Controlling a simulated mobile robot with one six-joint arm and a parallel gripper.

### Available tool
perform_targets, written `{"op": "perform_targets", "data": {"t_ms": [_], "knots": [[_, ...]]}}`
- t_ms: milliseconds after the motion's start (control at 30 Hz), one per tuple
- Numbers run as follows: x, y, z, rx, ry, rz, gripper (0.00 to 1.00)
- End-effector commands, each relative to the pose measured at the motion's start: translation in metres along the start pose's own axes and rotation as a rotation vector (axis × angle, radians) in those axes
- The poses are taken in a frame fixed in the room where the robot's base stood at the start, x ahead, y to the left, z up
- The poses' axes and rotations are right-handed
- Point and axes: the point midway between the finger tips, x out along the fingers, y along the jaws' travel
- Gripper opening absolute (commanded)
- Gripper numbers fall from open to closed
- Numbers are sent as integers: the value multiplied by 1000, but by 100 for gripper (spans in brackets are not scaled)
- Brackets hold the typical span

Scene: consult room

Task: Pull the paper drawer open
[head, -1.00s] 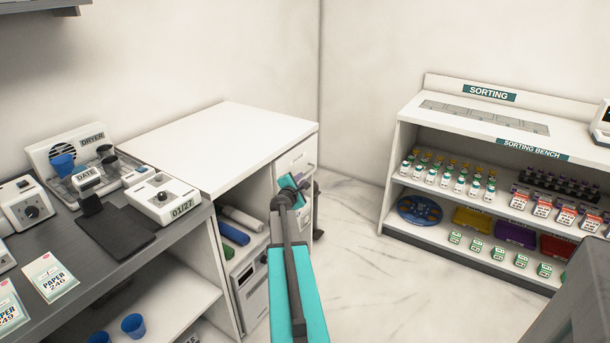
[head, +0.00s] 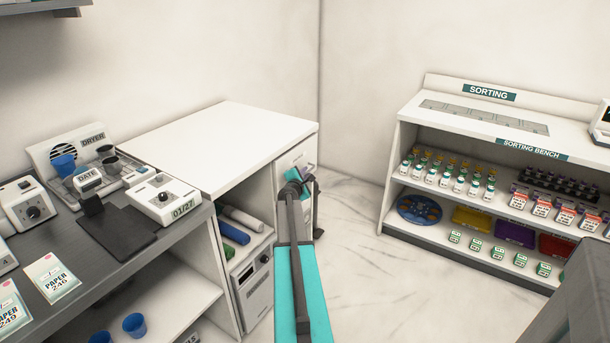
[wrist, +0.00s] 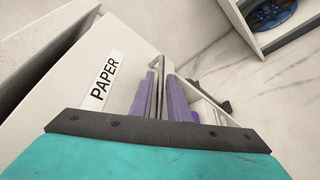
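The paper drawer (wrist: 85,75) is a white front with a "PAPER" label, filling the left of the wrist view. In the head view its front (head: 298,160) is on the end of the white cabinet, mostly behind my arm. Its handle (wrist: 160,63) is a slim dark bar. My gripper (wrist: 159,80) is at the handle, with one purple-grey finger on each side of the bar. It also shows small in the head view (head: 303,178). I cannot tell whether the fingers press on the bar or stand slightly apart from it. The drawer looks shut, but its edges are partly hidden.
The white cabinet top (head: 215,145) is bare. A grey counter (head: 75,235) with devices and paper packs is at the left. The sorting bench (head: 470,205) stands at the right, stocked with small bottles and boxes. Marble floor (head: 375,260) lies open between them.

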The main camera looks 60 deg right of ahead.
Motion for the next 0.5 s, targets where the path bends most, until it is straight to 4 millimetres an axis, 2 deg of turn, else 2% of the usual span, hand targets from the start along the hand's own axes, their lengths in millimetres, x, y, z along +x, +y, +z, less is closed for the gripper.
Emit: {"op": "perform_targets", "data": {"t_ms": [267, 367, 500], "knots": [[0, 0, 0, 0, 0, 0, 16], [0, 0, 0, 0, 0, 0, 0], [-1, 0, -1, -1, 1, 1, 0]]}}
